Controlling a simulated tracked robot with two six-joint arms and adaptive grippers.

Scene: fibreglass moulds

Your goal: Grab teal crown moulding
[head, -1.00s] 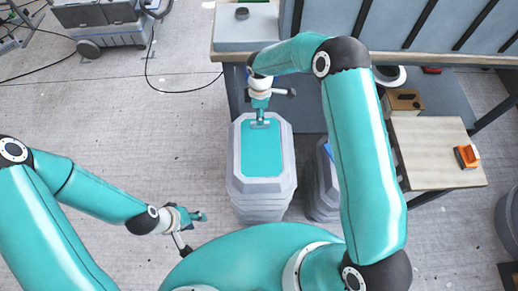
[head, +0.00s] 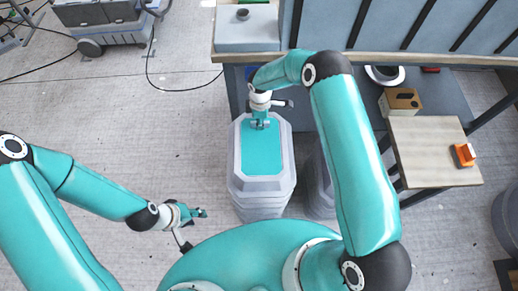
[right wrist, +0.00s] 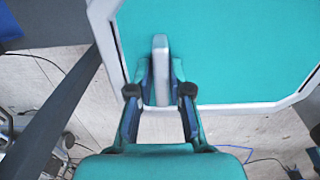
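A teal panel (head: 262,155) with a pale rim lies on top of a grey stack of mould-like pieces (head: 262,190); I take it for the teal moulding. My right gripper (head: 260,123) points down at the panel's far edge. In the right wrist view, the teal panel (right wrist: 230,50) fills the top, and a narrow upright grey bar (right wrist: 160,65) stands between the fingertips of my right gripper (right wrist: 162,82). Whether the fingers press on the bar is unclear. My left gripper (head: 200,213) hangs over the floor to the left, apart from the stack; its fingers are too small to judge.
A workbench (head: 400,57) stands just beyond the stack. To the right are a wooden-topped table (head: 430,150) with an orange object (head: 463,155) and a small box (head: 400,101). Another grey stack (head: 322,195) is partly hidden behind my right arm.

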